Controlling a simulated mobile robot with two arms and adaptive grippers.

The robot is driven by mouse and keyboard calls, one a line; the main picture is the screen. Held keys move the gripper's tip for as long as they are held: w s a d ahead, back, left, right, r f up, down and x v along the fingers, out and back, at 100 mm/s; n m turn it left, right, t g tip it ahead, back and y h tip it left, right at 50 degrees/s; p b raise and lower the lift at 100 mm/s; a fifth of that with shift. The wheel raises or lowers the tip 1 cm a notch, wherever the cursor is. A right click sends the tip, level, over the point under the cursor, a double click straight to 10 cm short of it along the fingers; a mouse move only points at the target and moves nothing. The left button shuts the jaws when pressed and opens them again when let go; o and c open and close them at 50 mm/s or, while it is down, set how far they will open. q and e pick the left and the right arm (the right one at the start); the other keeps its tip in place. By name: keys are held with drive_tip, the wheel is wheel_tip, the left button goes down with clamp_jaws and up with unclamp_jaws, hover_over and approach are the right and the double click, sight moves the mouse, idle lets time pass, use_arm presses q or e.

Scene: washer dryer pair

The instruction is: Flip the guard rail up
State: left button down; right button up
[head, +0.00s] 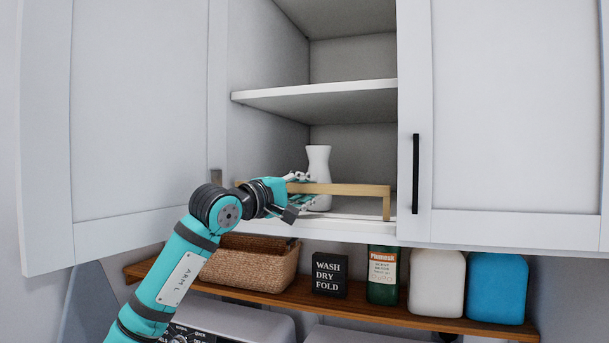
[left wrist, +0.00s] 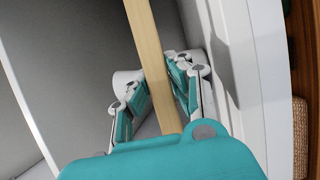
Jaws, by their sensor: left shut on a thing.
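The guard rail (head: 350,189) is a light wooden bar across the front of the open cabinet's bottom shelf. It stands upright, with its right leg reaching down to the shelf edge. My left gripper (head: 301,188) is at the left part of the rail. In the left wrist view, the rail (left wrist: 148,50) runs between the two fingers of the gripper (left wrist: 160,90), which are shut on it. The fingers hide part of the rail. My right gripper is in neither view.
A white vase (head: 318,160) stands on the bottom shelf just behind the rail. The left cabinet door (head: 135,110) is open. Below, a wooden shelf (head: 400,317) holds a wicker basket (head: 248,262), a black sign (head: 330,274) and several bottles.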

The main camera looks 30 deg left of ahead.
use_arm(q)
drive_tip(key=shift+w+r+g+p, duration=0.15)
drive_tip(key=shift+w+g+p, duration=0.1)
drive_tip(key=shift+g+p, duration=0.25)
drive_tip(key=shift+n, duration=0.3)
drive_tip(key=c, duration=1.4)
unclamp_jaws()
drive_tip(key=shift+c, duration=0.2)
drive_tip(key=s+a, duration=0.1)
drive_tip(key=s, duration=0.6)
drive_tip(key=shift+s, duration=0.2)
drive_tip(key=shift+w+a, duration=0.1)
